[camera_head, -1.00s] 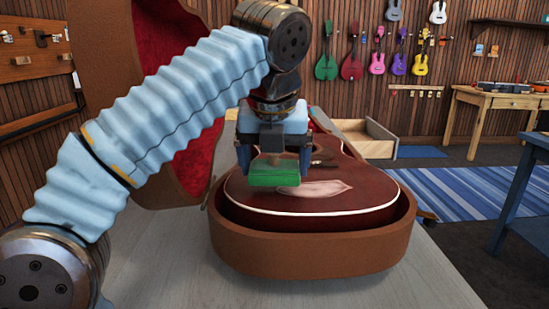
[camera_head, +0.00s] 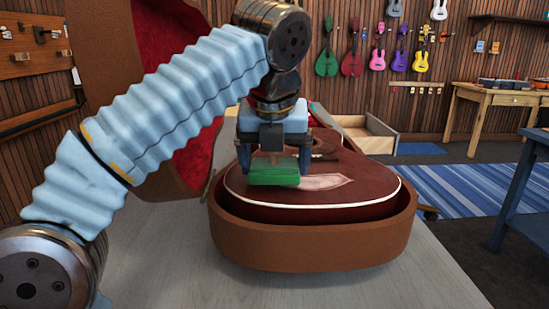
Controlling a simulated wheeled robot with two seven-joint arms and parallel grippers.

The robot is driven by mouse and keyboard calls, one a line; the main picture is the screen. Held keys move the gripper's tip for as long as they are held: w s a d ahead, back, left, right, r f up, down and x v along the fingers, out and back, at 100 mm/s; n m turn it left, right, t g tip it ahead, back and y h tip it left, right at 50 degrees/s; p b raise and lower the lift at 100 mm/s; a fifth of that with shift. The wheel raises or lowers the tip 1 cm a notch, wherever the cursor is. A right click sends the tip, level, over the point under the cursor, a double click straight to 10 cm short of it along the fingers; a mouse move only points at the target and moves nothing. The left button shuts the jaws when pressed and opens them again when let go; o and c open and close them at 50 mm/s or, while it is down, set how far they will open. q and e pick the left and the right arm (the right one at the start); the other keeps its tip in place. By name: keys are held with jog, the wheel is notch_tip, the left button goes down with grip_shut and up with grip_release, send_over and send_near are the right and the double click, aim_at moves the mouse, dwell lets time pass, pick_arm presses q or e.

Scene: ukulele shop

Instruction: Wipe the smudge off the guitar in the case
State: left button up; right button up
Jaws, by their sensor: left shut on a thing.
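A dark red guitar (camera_head: 290,193) with a pale edge lies in an open brown case (camera_head: 318,245) with red lining. A pale pinkish patch (camera_head: 325,181) shows on the guitar's top; it looks like the smudge, though I cannot be sure. My left gripper (camera_head: 274,168) points down over the guitar and is shut on a green block-like wiper (camera_head: 274,177). The wiper is at the guitar's top, at the left end of the pale patch and covering part of it. Whether it presses on the surface I cannot tell. My right gripper is not in view.
The case stands on a light grey table (camera_head: 175,250) with free room at its left and front. The raised case lid (camera_head: 110,75) stands behind my left arm. A blue table (camera_head: 528,190) is at the right. Colourful ukuleles (camera_head: 377,57) hang on the far wall.

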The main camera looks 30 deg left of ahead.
pick_arm(q)
jog(key=shift+f, duration=0.4)
